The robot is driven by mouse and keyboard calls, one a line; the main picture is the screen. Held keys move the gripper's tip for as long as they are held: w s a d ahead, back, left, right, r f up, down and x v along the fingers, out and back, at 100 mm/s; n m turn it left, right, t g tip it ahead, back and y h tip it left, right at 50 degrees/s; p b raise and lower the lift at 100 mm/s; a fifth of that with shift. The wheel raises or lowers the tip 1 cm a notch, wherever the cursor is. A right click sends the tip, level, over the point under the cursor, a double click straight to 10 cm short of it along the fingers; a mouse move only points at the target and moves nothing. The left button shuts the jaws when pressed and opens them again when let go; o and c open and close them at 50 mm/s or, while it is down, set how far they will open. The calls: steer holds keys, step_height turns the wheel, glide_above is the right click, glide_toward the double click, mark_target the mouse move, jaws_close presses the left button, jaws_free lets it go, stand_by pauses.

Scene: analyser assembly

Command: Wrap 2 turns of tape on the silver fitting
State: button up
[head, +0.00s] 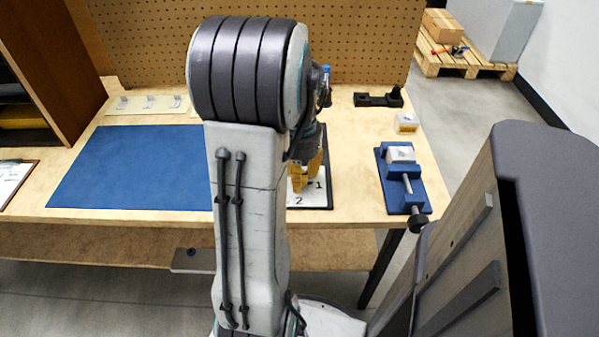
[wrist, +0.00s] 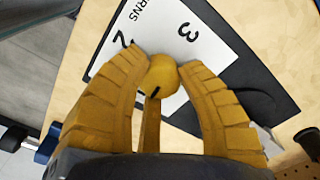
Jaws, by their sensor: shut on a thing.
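My gripper (wrist: 164,66) has yellow ribbed fingers, closed around a small yellow round knob (wrist: 162,82) with a black mark. The knob is over a white card (wrist: 205,50) printed with "2", "3" and part of a word ending in "RNS". In the head view my gripper (head: 306,172) is low over the same card (head: 312,200), where "1" and "2" show. My arm hides part of this area. I cannot make out a silver fitting or tape for certain.
A blue vise (head: 403,182) holding a pale block (head: 400,153) stands right of the card. Behind it are a small pale box (head: 406,122) and a black fixture (head: 378,98). A blue mat (head: 130,168) lies clear on the left. A pegboard (head: 345,40) backs the table.

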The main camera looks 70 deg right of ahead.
steer(key=m, duration=0.4)
steer(key=shift+a+f+m+p, duration=0.1)
steer(key=shift+m+p, duration=0.2)
steer(key=shift+p, duration=0.1)
steer(key=m, duration=0.5)
steer(key=shift+p, duration=0.35)
steer(key=m, duration=0.5)
steer(key=shift+m+p, duration=0.4)
steer(key=shift+m, duration=1.9)
steer(key=o, duration=1.2)
